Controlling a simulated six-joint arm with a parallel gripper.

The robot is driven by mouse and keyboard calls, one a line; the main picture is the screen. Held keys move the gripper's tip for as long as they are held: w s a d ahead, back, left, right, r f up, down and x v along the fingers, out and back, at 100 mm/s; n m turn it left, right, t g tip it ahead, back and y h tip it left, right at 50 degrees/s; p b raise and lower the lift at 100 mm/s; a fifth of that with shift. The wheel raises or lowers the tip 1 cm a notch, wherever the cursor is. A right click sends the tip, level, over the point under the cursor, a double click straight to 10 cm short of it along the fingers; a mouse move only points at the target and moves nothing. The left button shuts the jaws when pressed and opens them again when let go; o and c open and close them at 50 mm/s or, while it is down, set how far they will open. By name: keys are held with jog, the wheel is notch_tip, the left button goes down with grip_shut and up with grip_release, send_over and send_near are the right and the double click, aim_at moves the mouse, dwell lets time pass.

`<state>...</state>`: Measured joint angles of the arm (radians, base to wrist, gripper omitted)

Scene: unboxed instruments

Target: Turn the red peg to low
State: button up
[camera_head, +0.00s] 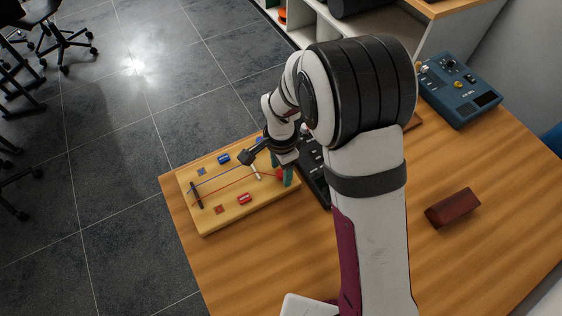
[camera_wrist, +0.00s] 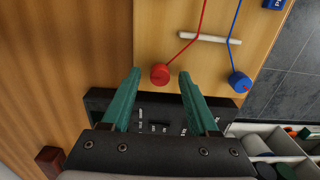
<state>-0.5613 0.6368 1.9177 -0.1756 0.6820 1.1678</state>
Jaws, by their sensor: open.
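A wooden board (camera_head: 215,222) with strings lies at the left of the table. The red peg (camera_wrist: 160,74) is a round knob at the board's edge, with a red string running from it. It also shows in the head view (camera_head: 281,174), partly covered by a finger. My gripper (camera_wrist: 160,72) is open, its green fingertips on either side of the red peg with a gap on each side. In the head view my gripper (camera_head: 281,170) reaches down at the board's right end. The blue peg (camera_wrist: 240,82) is outside the fingers, to the right. I cannot read a low mark.
A black device (camera_wrist: 100,98) with white labels lies beside the board, under my fingers. A white bar (camera_wrist: 210,39) crosses under the strings. A dark red block (camera_head: 453,208) and a blue instrument (camera_head: 460,90) stand to the right. The front table is mostly clear.

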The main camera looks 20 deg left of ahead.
aim_at(281, 173)
notch_tip(281, 173, up, 16)
jog(key=shift+f, duration=0.2)
jog(key=s+d+r+n, duration=0.1)
jog(key=s+d+r, duration=0.15)
jog(key=d, duration=0.25)
jog(key=s+d+r, duration=0.1)
jog(key=s+d, duration=0.3)
jog(key=d, duration=0.1)
jog(key=s+d+n+y, duration=0.1)
jog(key=s+d, duration=0.2)
jog(key=s, duration=0.3)
jog(key=s+d+f+n, duration=0.1)
jog(key=s+d, duration=0.3)
jog(key=s, duration=0.3)
jog(key=shift+f+y, duration=0.25)
jog(key=shift+y, duration=0.15)
dwell(0.8)
